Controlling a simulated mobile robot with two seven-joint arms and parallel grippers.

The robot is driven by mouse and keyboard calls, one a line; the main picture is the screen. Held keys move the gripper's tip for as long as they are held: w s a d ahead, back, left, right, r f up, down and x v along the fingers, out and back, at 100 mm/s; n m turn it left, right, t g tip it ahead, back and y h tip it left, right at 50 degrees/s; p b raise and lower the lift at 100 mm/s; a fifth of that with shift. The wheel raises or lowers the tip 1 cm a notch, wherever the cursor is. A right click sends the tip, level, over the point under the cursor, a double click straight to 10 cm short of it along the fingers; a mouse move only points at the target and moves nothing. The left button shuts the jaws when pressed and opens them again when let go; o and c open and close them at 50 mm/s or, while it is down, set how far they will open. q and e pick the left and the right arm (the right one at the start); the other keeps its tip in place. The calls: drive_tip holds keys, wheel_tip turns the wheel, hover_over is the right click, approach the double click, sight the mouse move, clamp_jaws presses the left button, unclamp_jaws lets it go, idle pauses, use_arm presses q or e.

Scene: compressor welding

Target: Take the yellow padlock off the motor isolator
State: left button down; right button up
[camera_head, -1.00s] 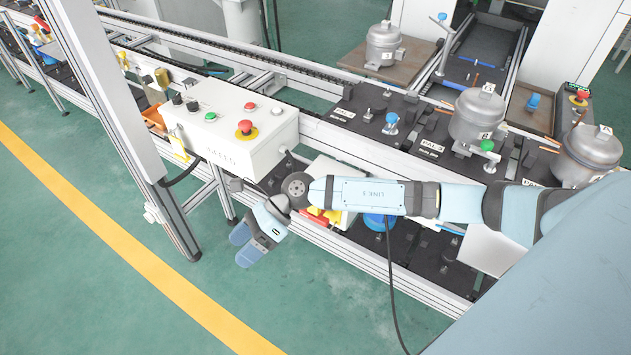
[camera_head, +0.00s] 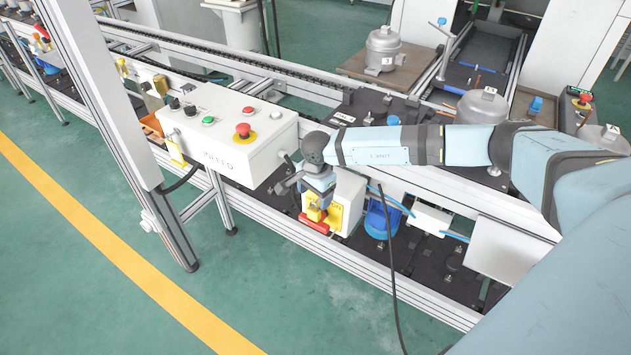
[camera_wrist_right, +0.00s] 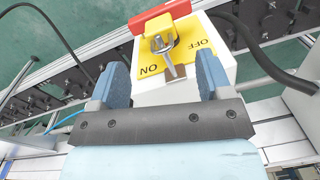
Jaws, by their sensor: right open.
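The motor isolator is a white box (camera_head: 347,200) with a yellow ON/OFF plate (camera_wrist_right: 191,47) and a red handle (camera_head: 313,226); the handle also shows in the right wrist view (camera_wrist_right: 160,15). The yellow padlock (camera_head: 316,212) hangs at the handle, just below my right gripper. In the right wrist view its grey metal part (camera_wrist_right: 163,46) stands out against the plate, while its yellow body is hard to separate from it. My right gripper (camera_head: 318,192) is open, its blue fingers (camera_wrist_right: 163,80) on either side of the isolator front, with nothing clearly between them. My left gripper is not in view.
The white control box (camera_head: 225,150) with buttons stands left of my right gripper. A blue round part (camera_head: 380,218) sits right of the isolator. The frame rail (camera_head: 350,262) runs in front. A dark cable hangs near my arm.

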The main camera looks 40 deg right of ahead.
sight(313, 207)
wheel_tip(313, 207, down, 7)
drive_tip(key=shift+w, duration=0.15)
drive_tip(key=c, duration=1.3)
drive_tip(key=shift+a, duration=0.1)
drive_tip(key=shift+a, duration=0.15)
drive_tip(key=shift+s+a, duration=0.15)
drive_tip(key=shift+s, duration=0.05)
clamp_jaws()
drive_tip(key=shift+s+a+p, duration=0.25)
drive_tip(key=shift+s+a, duration=0.1)
drive_tip(key=shift+a, duration=0.55)
drive_tip(key=shift+s+a+p, duration=0.2)
drive_tip(key=shift+s+a, duration=0.1)
drive_tip(key=shift+a, duration=0.6)
